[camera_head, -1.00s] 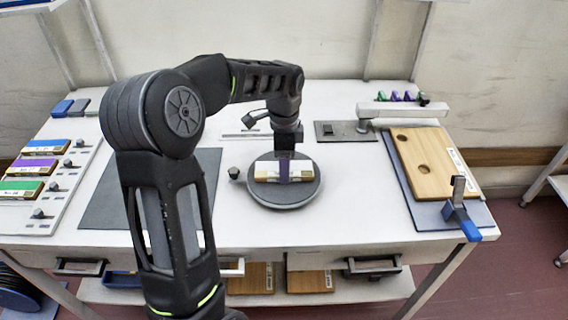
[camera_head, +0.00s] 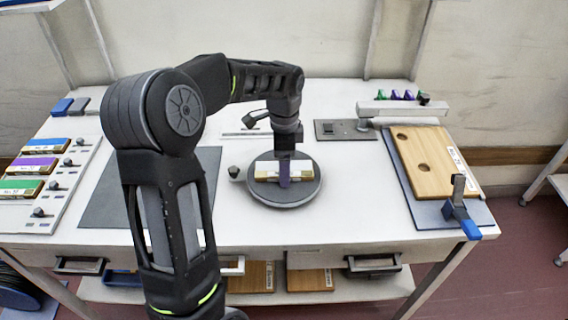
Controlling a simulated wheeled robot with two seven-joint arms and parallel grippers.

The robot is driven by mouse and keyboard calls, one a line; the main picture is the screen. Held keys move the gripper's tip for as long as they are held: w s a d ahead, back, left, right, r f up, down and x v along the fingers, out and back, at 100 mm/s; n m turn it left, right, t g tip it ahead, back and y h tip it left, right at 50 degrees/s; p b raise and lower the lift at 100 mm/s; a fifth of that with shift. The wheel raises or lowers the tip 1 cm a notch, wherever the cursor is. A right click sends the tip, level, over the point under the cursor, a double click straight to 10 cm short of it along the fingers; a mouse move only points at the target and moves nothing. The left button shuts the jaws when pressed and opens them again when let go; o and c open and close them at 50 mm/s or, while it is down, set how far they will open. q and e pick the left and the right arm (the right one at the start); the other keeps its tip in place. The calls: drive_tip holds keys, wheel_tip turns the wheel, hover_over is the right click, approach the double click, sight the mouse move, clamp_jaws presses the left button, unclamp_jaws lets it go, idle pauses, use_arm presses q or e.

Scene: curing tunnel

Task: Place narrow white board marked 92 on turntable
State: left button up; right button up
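A narrow white board (camera_head: 268,171) with wood-coloured ends lies across the round dark turntable (camera_head: 284,198) in the middle of the table. Its marking is too small to read. Whether the fingers are closed on the board or apart cannot be made out. My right gripper is out of the frame.
Blue, purple and green boards (camera_head: 32,166) sit on a rack at the left. A grey mat (camera_head: 110,205) lies left of the turntable. At the right, a wooden board with holes (camera_head: 432,165) lies beside a blue-handled clamp (camera_head: 463,215). The table front is clear.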

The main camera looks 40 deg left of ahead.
use_arm(q)
wheel_tip(320, 180, up, 12)
drive_tip(key=shift+r, duration=0.15)
idle(0.3)
